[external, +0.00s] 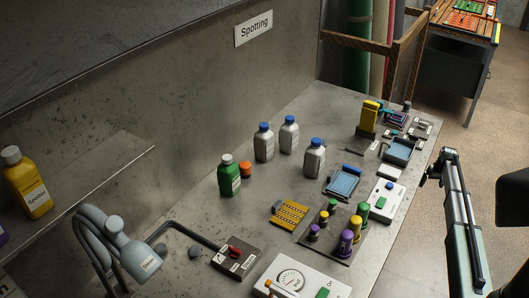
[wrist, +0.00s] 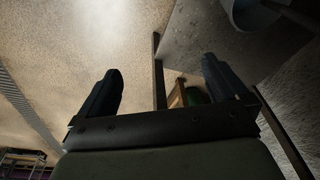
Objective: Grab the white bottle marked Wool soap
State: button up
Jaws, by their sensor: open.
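Three pale grey-white bottles with blue caps stand upright on the metal table in the external view: a left one (external: 264,143), a back one (external: 288,135) and a nearer right one (external: 314,158). Their labels are too small to read, so I cannot tell which, if any, is marked Wool soap. My gripper (wrist: 162,68) is open and empty in the wrist view, with its two dark fingers well apart. No bottle shows between them. In the external view my arm is at the right edge, well away from the bottles.
A green bottle (external: 229,176) and an orange-lidded item (external: 245,169) stand left of the bottles. A blue tray (external: 343,184), a yellow rack (external: 289,215) and several small capped vials lie nearer. A grey lamp-like fixture (external: 128,250) occupies the lower left. A wall rises behind.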

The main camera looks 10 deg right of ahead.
jog(key=w+d+r+t+h, duration=0.1)
jog(key=d+r, duration=0.4)
jog(key=r, duration=0.3)
jog(key=w+d+r+t+h, duration=0.1)
jog(key=d+r+h, duration=0.1)
jog(key=d+r, duration=0.5)
notch_tip(320, 180, up, 23)
jog(key=w+t+h, duration=0.2)
jog(key=w+a+r+n+y, duration=0.1)
jog(key=w+a, duration=0.4)
jog(key=a, duration=0.9)
jog(key=w+a+r+n+y, duration=0.1)
jog(key=w+a, duration=0.4)
jog(key=a, duration=1)
jog(key=w+a+r+n+y, duration=0.1)
jog(key=w+a, duration=0.4)
jog(key=a, duration=0.9)
jog(key=shift+w+a+n+y, duration=0.15)
jog(key=shift+a+n+y, duration=0.25)
jog(key=shift+n+y, duration=0.2)
jog(key=a+n+y, duration=0.2)
jog(key=a, duration=1.9)
jog(key=n+g+y, duration=0.1)
jog(key=n+g, duration=0.1)
jog(key=n, duration=0.1)
send_near(265, 125)
jog(key=x, duration=1.3)
jog(key=shift+a, duration=0.15)
grip_shut()
